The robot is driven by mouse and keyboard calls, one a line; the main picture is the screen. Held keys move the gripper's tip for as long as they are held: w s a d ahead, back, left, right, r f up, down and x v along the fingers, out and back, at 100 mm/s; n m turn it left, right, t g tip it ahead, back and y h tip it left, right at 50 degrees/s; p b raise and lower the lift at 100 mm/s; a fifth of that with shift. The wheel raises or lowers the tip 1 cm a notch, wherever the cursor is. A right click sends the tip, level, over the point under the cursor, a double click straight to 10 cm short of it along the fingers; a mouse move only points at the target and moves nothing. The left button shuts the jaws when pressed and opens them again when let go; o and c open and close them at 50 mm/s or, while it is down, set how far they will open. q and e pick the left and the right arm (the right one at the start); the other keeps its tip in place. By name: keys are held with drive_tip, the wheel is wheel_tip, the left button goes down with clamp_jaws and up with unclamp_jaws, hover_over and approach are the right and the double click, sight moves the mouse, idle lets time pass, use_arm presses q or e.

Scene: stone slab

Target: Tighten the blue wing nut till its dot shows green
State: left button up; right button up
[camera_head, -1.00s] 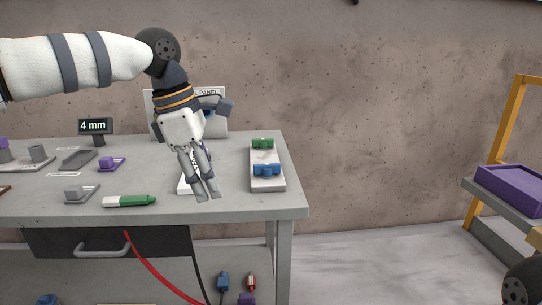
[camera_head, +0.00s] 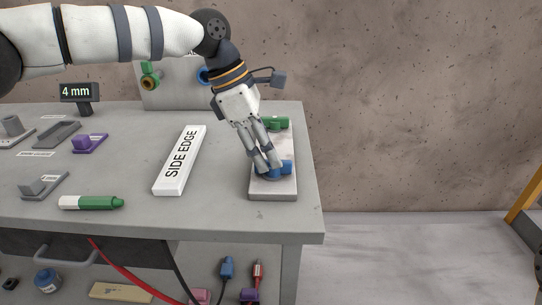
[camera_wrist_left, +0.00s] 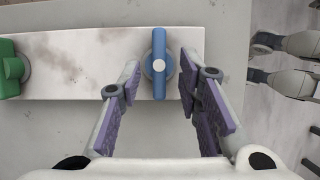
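The blue wing nut (camera_head: 285,169) sits at the near end of a pale stone slab (camera_head: 272,196) on the workbench. In the left wrist view the blue wing nut (camera_wrist_left: 159,85) has its wings lined up with the fingers, and the dot at its centre is white. My left gripper (camera_head: 268,170) is down over the nut, with its fingers partly hiding it. In the left wrist view the left gripper (camera_wrist_left: 160,73) is open, one finger on each side of the nut, with a gap showing on both sides.
A green wing nut (camera_head: 276,123) stands at the slab's far end. A white "SIDE EDGE" block (camera_head: 180,160) and a green-white marker (camera_head: 92,202) lie to the left. The bench's right edge is close beside the slab. A "4 mm" display (camera_head: 76,93) stands at the back left.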

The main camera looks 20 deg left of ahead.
use_arm(q)
drive_tip(key=shift+x, duration=1.05)
clamp_jaws()
use_arm(e)
drive_tip(key=shift+w, duration=0.1)
use_arm(q)
drive_tip(key=m+g+b, duration=0.1)
drive_tip(key=m, duration=0.2)
drive_tip(key=shift+w+f, duration=0.15)
drive_tip(key=shift+f, duration=0.05)
drive_tip(key=shift+w+r+m+g+b, duration=0.1)
drive_tip(key=shift+m+g+b, duration=0.45)
drive_tip(key=shift+m, duration=0.75)
drive_tip(key=shift+r+m+g+b, duration=0.1)
drive_tip(key=shift+m+g+b, duration=0.4)
drive_tip(key=shift+m, duration=0.8)
use_arm(e)
drive_tip(key=shift+g, duration=0.6)
drive_tip(key=shift+s+f, duration=1.65)
drive_tip(key=shift+f, duration=0.1)
